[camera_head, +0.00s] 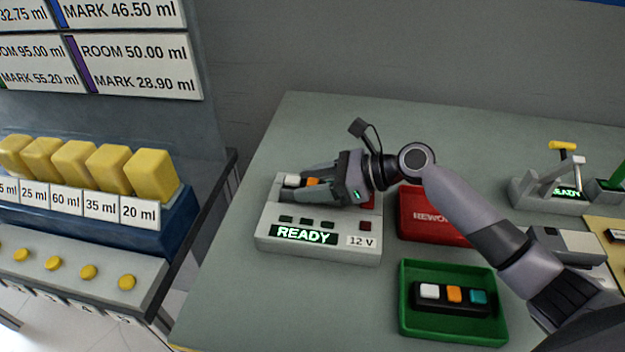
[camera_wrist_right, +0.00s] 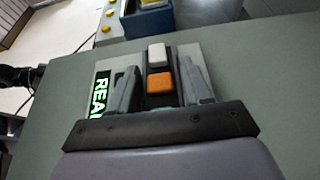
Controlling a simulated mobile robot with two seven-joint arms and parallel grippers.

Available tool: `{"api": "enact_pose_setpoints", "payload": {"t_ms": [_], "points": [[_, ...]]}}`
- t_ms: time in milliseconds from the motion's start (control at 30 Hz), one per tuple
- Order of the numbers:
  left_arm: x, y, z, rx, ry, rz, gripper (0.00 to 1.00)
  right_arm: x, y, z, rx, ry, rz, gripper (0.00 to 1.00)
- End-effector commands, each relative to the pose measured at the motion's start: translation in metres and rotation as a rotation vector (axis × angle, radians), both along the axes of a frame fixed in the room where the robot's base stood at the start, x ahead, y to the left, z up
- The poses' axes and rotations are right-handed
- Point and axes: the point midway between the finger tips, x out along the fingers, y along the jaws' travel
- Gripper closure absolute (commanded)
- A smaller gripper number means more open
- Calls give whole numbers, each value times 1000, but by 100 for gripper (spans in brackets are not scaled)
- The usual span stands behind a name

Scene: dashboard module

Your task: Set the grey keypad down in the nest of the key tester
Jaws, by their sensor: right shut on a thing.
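The key tester (camera_head: 268,243) is a light grey box with a lit READY display and a 12 V label. My right gripper (camera_head: 292,184) is over its back part, shut on the keypad. In the right wrist view the fingers of the right gripper (camera_wrist_right: 160,72) stand on both sides of the keypad. Its white key (camera_wrist_right: 156,54) and orange key (camera_wrist_right: 159,83) show, with a sliver of teal near the palm. The nest is hidden under the gripper and keypad; I cannot tell whether the keypad touches it. My left gripper is not in view.
A green tray (camera_head: 405,331) at the front holds a dark keypad (camera_head: 455,309). A red REWORK box (camera_head: 415,225) stands right of the tester, under my right arm. A dispenser with yellow blocks (camera_head: 152,176) is at left. Bare tabletop (camera_head: 235,300) lies in front of the tester.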

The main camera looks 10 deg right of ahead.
Motion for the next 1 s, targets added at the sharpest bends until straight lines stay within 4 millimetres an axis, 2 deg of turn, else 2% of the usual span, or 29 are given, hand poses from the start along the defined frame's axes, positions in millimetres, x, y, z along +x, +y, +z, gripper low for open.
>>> {"api": "enact_pose_setpoints", "payload": {"t_ms": [833,867,900,933,1000], "points": [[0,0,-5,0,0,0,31,0,0,-16,0,0,0,85],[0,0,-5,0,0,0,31,0,0,-16,-1,0,0,48],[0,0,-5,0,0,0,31,0,0,-16,-1,0,0,35],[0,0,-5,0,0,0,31,-1,0,-16,-2,1,1,25],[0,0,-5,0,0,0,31,-1,0,-17,-2,3,1,22]]}}
